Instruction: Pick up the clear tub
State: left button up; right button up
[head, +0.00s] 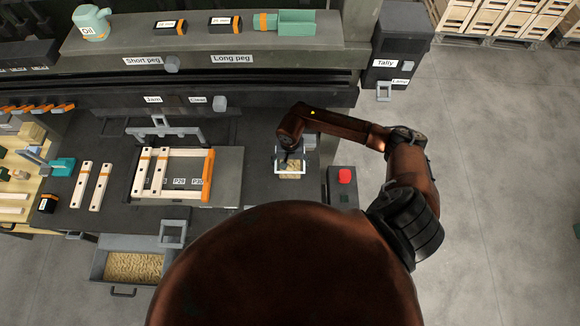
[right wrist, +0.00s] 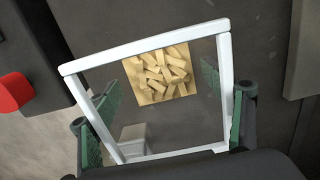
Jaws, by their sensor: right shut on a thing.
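The clear tub (head: 290,174) has a white rim and see-through walls. It is at the right end of the dark bench in the head view. In the right wrist view its rim (right wrist: 150,47) fills the middle, slightly tilted in the picture. A pile of small wooden pegs (right wrist: 162,74) shows within the rim. My right gripper (right wrist: 160,110) is shut on the tub, with green-padded fingers at its left and right sides. I cannot tell whether the tub is clear of the bench. My left gripper is not in view.
A red button (head: 344,175) on a dark box stands right of the tub. A grey board with a part-built crate and orange handle (head: 208,175) lies to the left. A drawer of tan pieces (head: 133,267) is open at the front. A shelf (head: 200,64) runs behind.

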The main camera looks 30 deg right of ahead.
jog(key=c, duration=0.6)
jog(key=shift+c, duration=0.2)
jog(key=shift+r, duration=0.15)
